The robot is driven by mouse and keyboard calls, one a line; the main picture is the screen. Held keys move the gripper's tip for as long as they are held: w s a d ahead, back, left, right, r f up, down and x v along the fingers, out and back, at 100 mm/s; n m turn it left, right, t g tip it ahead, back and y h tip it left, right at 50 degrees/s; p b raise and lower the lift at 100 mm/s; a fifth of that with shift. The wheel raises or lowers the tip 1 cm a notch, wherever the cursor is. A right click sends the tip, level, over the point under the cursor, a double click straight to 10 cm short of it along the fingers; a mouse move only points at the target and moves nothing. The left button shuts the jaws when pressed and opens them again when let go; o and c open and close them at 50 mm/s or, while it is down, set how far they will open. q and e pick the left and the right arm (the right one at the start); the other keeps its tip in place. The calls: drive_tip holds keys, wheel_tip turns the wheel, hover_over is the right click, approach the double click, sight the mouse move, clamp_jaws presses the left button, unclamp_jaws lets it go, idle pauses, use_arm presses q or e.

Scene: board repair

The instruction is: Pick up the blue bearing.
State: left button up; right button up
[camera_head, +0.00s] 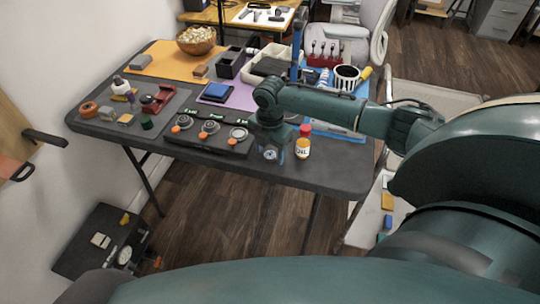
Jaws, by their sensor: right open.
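My right gripper (270,153) reaches in from the right and points down at the front edge of the dark table (335,178). Its jaws are open, but the fingertips are small and hard to make out. A small bluish round shape shows at the fingertips; I cannot tell if it is the blue bearing or part of the gripper. Left of the gripper, a black board (190,146) carries several grey ring-shaped parts (210,127) with orange pieces by them. No blue bearing can be clearly picked out. My left gripper is not in view.
A yellow bottle with a red cap (303,143) stands just right of the gripper. A grey mat (165,118) with small parts lies to the left. A bowl (196,40), a black box (230,62) and a striped cup (346,77) stand farther back.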

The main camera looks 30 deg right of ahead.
drive_tip(key=shift+c, duration=0.2)
drive_tip(key=c, duration=1)
